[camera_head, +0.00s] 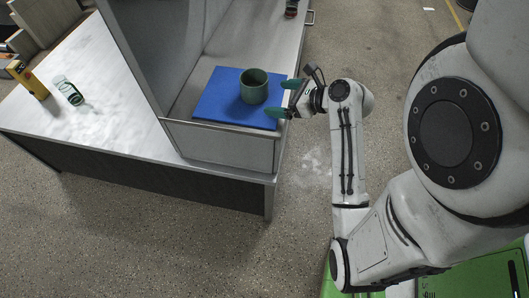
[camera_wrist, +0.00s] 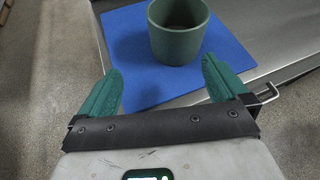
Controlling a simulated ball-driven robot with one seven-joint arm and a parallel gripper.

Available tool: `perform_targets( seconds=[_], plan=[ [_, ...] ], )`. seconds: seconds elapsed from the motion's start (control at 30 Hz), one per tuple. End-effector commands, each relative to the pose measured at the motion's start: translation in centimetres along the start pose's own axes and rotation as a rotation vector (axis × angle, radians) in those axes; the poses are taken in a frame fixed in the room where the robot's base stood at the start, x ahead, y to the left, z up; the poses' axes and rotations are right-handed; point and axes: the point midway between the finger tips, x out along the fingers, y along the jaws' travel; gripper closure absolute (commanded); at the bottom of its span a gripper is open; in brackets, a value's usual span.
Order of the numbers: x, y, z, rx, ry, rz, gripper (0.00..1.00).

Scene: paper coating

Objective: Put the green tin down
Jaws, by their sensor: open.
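The green tin (camera_head: 254,87) stands upright on a blue mat (camera_head: 213,104) inside the grey booth. In the wrist view the tin (camera_wrist: 178,44) is open at the top and looks empty, with the blue mat (camera_wrist: 226,52) under it. My gripper (camera_head: 287,98) is open, its two green fingers spread wide at the right edge of the mat. In the wrist view my gripper (camera_wrist: 163,88) has its fingertips on either side of and short of the tin, apart from it.
The booth has a low front wall (camera_head: 220,145) and a tall side panel (camera_head: 140,50) left of the mat. A glass jar (camera_head: 69,91) and a yellow object (camera_head: 29,80) are on the table (camera_head: 105,125) at left. A small dark item (camera_head: 291,9) sits at the booth's far end.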

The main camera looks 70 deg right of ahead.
Motion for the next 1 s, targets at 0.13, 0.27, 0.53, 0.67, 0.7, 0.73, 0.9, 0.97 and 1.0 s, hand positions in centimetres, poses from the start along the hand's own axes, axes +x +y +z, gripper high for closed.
perform_targets(
  seconds=[0.13, 0.27, 0.53, 0.67, 0.7, 0.73, 0.9, 0.97, 1.0],
  plan=[
    [2.6, 6.0, -1.2, -0.368, 0.104, 0.166, 0.00],
    [3.8, 11.4, -2.7, -0.776, 0.171, 0.352, 0.00],
    [2.6, 21.0, -6.3, -1.680, 0.147, 0.822, 0.00],
    [0.8, 24.1, -7.9, -2.121, 0.043, 1.082, 0.00],
    [0.1, 24.8, -8.4, -2.242, 0.003, 1.160, 0.00],
    [-0.3, 25.2, -8.6, -2.328, -0.030, 1.214, 0.00],
    [-2.3, 26.5, -9.4, -2.677, -0.201, 1.457, 0.00],
    [-2.7, 26.7, -9.6, 2.744, 0.242, -1.511, 0.00],
    [-2.9, 26.8, -9.7, 2.704, 0.257, -1.497, 0.00]
  ],
)
